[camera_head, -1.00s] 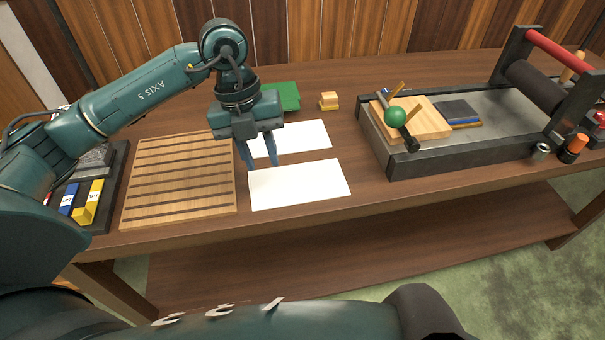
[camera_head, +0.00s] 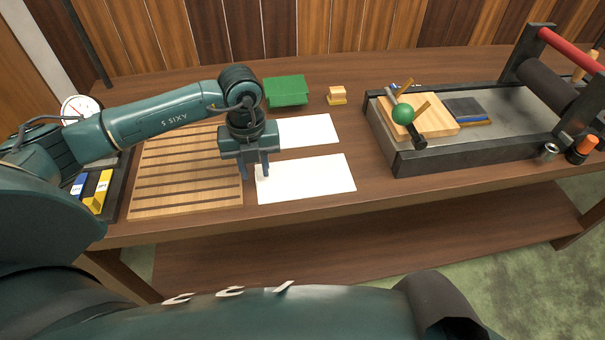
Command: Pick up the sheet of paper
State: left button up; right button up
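Two white sheets of paper lie flat on the wooden table. The front sheet (camera_head: 312,180) is nearer the table's front edge, and the back sheet (camera_head: 312,130) lies behind it. My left gripper (camera_head: 255,174) points down at the left end of the front sheet. Its two fingers are apart, with nothing seen between them. One finger overlaps the sheet's left edge in the picture and the other is beside it, over the slatted wooden board. I cannot tell whether the fingertips touch the paper. The gripper body hides the left part of the back sheet. My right gripper is not in view.
The slatted wooden board (camera_head: 190,185) lies left of the sheets. A green box (camera_head: 287,91) and a small yellow block (camera_head: 337,95) stand behind. A press with a grey bed (camera_head: 500,139) and dark roller stands at right. Bare table lies between sheets and press.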

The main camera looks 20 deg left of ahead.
pick_arm(q)
jog(key=shift+f, duration=0.95)
grip_shut()
